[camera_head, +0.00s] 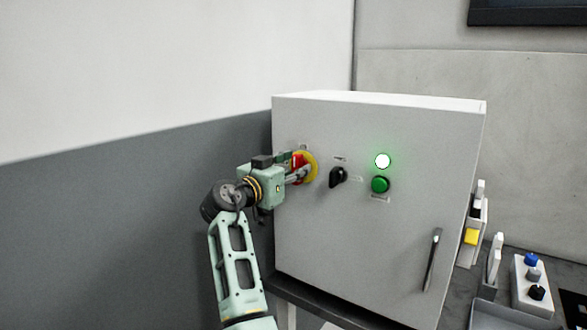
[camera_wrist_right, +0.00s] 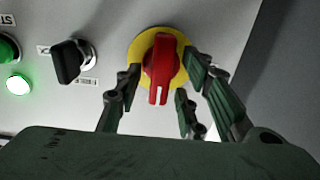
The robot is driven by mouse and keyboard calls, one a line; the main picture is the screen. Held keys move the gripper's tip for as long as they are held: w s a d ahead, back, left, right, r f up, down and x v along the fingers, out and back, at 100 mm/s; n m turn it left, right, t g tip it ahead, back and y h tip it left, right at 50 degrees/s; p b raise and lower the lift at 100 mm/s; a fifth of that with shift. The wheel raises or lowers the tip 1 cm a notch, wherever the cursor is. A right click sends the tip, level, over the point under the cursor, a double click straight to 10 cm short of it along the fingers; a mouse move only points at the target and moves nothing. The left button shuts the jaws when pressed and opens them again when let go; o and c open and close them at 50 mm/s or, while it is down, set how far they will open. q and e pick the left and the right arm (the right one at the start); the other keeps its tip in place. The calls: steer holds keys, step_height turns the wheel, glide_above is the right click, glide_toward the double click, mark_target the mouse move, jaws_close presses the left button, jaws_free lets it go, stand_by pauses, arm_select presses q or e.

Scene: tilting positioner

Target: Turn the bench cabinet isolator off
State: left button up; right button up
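The bench cabinet (camera_head: 345,245) is a light grey box with a closed front door. Its isolator is a red rotary handle (camera_head: 297,162) on a round yellow plate (camera_head: 312,166) at the upper left of the door. In the right wrist view the red handle (camera_wrist_right: 161,68) stands in line with the picture's vertical, a white mark at its lower end, on the yellow plate (camera_wrist_right: 136,46). My right gripper (camera_head: 302,173) is at the isolator. Its fingers (camera_wrist_right: 162,70) are apart, one on each side of the handle, with small gaps showing. My left gripper is out of view.
Right of the isolator are a black selector knob (camera_head: 338,177), a glowing lamp (camera_head: 382,161) and a green button (camera_head: 380,184). A door handle (camera_head: 432,260) is lower right. A button box (camera_head: 531,285) stands on the bench at right. Free wall space lies left.

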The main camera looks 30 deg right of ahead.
jaws_close()
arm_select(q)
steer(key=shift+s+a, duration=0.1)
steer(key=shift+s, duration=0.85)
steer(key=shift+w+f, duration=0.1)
arm_select(e)
steer(key=shift+n, duration=0.5)
steer(key=n, duration=0.3)
steer(key=shift+w, duration=0.15)
steer(key=n+p, duration=0.1)
steer(key=n, duration=0.3)
steer(key=shift+w+a, duration=0.1)
steer(key=shift+a, duration=0.05)
steer(key=n+p, duration=0.2)
steer(key=n, duration=0.3)
steer(key=shift+w+f+n+p, duration=0.1)
steer(key=shift+f+n+p, duration=0.05)
steer(key=shift+n+p, duration=0.95)
arm_select(q)
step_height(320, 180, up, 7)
steer(key=p, duration=0.1)
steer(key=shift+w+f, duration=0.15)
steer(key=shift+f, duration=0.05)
arm_select(e)
steer(key=shift+f+n, duration=0.15)
steer(key=shift+n, duration=1.15)
steer(key=shift+f+n, duration=0.1)
steer(key=shift+n, duration=0.2)
